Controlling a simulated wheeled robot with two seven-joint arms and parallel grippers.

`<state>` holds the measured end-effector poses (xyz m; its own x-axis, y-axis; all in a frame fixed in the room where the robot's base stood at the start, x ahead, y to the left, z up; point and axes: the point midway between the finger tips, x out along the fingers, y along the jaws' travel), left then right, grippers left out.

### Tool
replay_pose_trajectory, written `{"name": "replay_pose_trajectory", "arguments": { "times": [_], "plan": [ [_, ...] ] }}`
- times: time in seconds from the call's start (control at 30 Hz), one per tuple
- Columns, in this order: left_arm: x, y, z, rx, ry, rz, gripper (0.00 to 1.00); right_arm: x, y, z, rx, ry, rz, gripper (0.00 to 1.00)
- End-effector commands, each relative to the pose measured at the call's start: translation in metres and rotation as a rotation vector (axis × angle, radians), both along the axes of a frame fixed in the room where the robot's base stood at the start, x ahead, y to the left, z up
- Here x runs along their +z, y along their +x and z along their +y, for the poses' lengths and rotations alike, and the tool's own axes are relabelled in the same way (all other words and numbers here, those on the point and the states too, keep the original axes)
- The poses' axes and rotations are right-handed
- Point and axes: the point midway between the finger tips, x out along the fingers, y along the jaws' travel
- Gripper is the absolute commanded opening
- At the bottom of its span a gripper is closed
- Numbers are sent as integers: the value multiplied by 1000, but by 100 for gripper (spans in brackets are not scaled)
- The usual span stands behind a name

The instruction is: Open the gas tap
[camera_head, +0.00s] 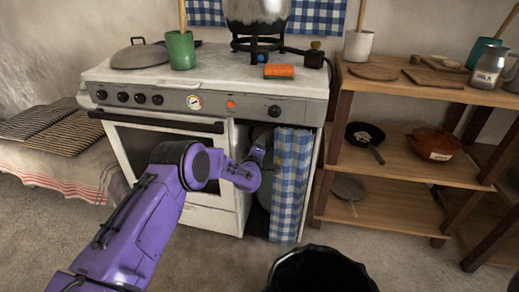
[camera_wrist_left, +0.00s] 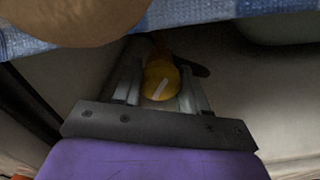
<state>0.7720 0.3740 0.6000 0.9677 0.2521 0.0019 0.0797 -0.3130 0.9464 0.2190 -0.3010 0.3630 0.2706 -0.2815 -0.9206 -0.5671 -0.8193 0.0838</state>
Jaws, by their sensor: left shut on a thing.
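The gas tap is a round yellow knob (camera_wrist_left: 161,78) with a pale line on its face, slanting up to the right. My left gripper (camera_wrist_left: 162,88) is shut on it, one finger on each side. In the head view my purple left arm reaches into the open bay under the stove, and its fingers and the tap are hidden there. A pale gas bottle (camera_head: 265,196) shows partly behind the arm and the curtain. My right gripper is not in view.
A blue checked curtain (camera_head: 291,185) hangs right of the bay; checked cloth (camera_wrist_left: 215,11) also crosses the top of the wrist view. The oven door (camera_head: 180,140) is left of the bay. A black bin (camera_head: 318,272) stands on the floor in front, and wooden shelves (camera_head: 400,160) stand right.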

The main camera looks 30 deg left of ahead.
Motion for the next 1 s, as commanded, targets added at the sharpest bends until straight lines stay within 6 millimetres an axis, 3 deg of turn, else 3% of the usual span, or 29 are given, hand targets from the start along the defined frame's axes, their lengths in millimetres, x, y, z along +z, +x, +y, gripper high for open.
{"name": "replay_pose_trajectory", "arguments": {
  "times": [0.03,0.5,1.0],
  "plan": [
    [-7,-1,-4,-9,-43,-2,13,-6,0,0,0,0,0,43],
    [-5,0,-6,-11,-421,-99,13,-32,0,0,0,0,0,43],
    [-2,0,-7,-12,-583,-139,13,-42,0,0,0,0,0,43]
  ]
}}
